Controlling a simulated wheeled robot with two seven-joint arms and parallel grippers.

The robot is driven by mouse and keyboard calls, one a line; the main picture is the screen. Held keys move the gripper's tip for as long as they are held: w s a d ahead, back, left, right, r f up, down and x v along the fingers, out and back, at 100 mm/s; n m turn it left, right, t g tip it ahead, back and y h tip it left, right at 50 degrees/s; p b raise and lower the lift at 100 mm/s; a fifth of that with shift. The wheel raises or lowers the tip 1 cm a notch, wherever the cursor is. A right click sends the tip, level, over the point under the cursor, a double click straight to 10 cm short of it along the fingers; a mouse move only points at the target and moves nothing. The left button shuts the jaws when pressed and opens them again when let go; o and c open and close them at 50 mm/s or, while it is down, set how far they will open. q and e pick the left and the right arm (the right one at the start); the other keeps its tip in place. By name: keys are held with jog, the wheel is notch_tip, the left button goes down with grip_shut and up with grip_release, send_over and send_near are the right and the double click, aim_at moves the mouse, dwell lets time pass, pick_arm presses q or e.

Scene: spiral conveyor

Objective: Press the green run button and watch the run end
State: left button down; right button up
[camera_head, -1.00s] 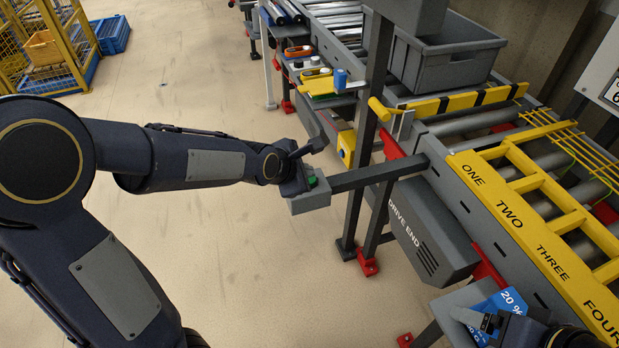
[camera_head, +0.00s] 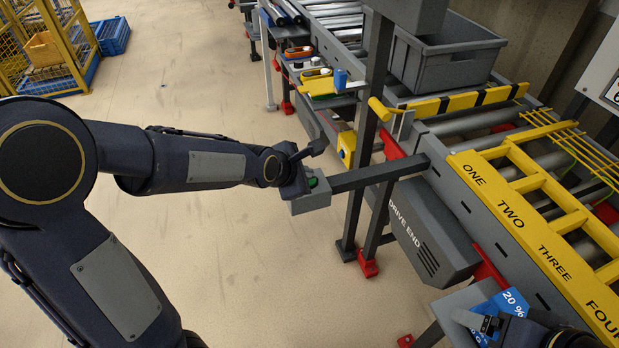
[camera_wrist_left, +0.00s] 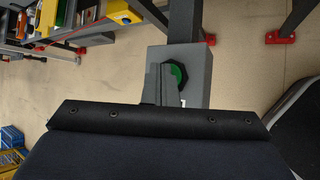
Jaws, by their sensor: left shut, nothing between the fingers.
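The green run button (camera_head: 311,182) sits on a small grey box (camera_head: 311,203) at the end of a dark arm from the conveyor frame. My left gripper (camera_head: 304,180) is shut and empty, its tip right at the button. In the left wrist view the green button (camera_wrist_left: 178,76) shows on the grey box (camera_wrist_left: 196,62), partly covered by the gripper fingers (camera_wrist_left: 161,84). Whether the fingers touch or press it I cannot tell. My right gripper (camera_head: 492,322) is partly in view at the bottom right, beside a blue item marked 20 %; its fingers are not clear.
The conveyor has a yellow guard (camera_head: 535,240) lettered ONE to FOUR and a housing marked DRIVE END (camera_head: 425,235). A grey bin (camera_head: 447,58) stands behind. A shelf with tools (camera_head: 325,85) is beyond the box. The floor at left centre is clear.

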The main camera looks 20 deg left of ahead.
pick_arm(q)
jog(key=shift+r+p, duration=0.8)
jog(key=shift+p, duration=0.1)
notch_tip(320, 180, up, 5)
jog(key=p, duration=0.5)
jog(key=shift+r, duration=0.1)
dwell(0.5)
